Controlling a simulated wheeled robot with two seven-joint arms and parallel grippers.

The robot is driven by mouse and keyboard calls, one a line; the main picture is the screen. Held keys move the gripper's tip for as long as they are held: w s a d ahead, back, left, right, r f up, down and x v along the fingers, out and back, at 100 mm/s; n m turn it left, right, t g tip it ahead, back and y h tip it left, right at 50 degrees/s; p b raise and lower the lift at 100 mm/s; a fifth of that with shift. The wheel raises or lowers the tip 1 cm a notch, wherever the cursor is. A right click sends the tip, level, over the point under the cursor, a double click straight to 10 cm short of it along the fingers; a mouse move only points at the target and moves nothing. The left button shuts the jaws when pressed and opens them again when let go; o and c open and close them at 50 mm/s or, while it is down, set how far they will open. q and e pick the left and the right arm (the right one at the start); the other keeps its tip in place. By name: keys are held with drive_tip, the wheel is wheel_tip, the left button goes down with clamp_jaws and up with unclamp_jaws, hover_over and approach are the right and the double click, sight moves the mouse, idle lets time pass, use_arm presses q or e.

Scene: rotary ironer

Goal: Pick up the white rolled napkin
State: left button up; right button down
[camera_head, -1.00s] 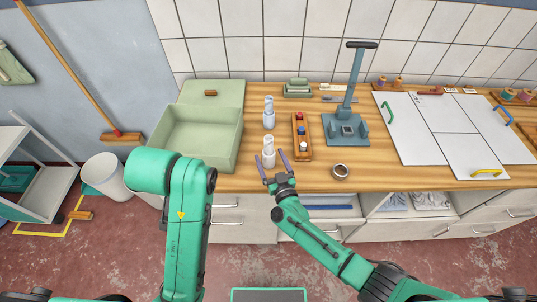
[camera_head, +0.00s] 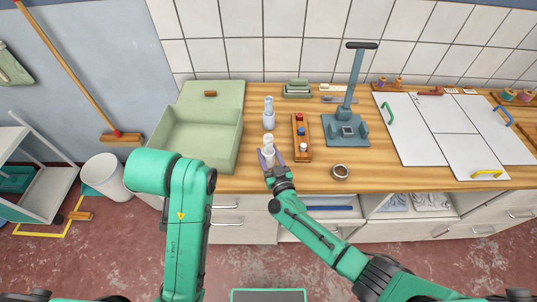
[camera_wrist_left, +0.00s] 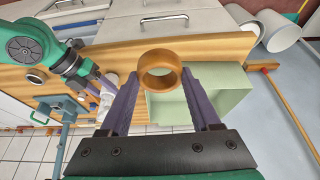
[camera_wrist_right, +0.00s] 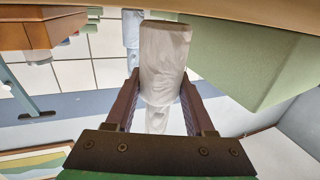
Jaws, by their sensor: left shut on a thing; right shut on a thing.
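The white rolled napkin (camera_head: 268,143) is upright near the front of the wooden counter, beside the green box. My right gripper (camera_head: 269,158) has its fingers closed around its lower part. In the right wrist view the napkin (camera_wrist_right: 163,65) fills the space between the fingers (camera_wrist_right: 160,98). I cannot tell whether it still touches the counter. My left gripper (camera_wrist_left: 163,95) is shut on a brown wooden ring (camera_wrist_left: 160,72), seen in the left wrist view. In the head view the left gripper is hidden.
A pale green open box (camera_head: 190,150) stands left of the napkin. A bluish rolled napkin (camera_head: 268,112) stands behind it. A wooden tray (camera_head: 302,153) with small coloured pieces lies to its right, and a small round ring (camera_head: 340,172) at front right. A blue-grey press (camera_head: 347,128) stands beyond.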

wheel_tip(320, 180, up, 2)
drive_tip(key=shift+r, duration=0.1)
drive_tip(key=shift+s+d+r, duration=0.15)
drive_tip(key=shift+s+d, duration=0.1)
drive_tip(key=shift+s, duration=0.4)
drive_tip(key=v, duration=1.6)
drive_tip(key=shift+s, duration=0.35)
drive_tip(key=shift+w, duration=0.1)
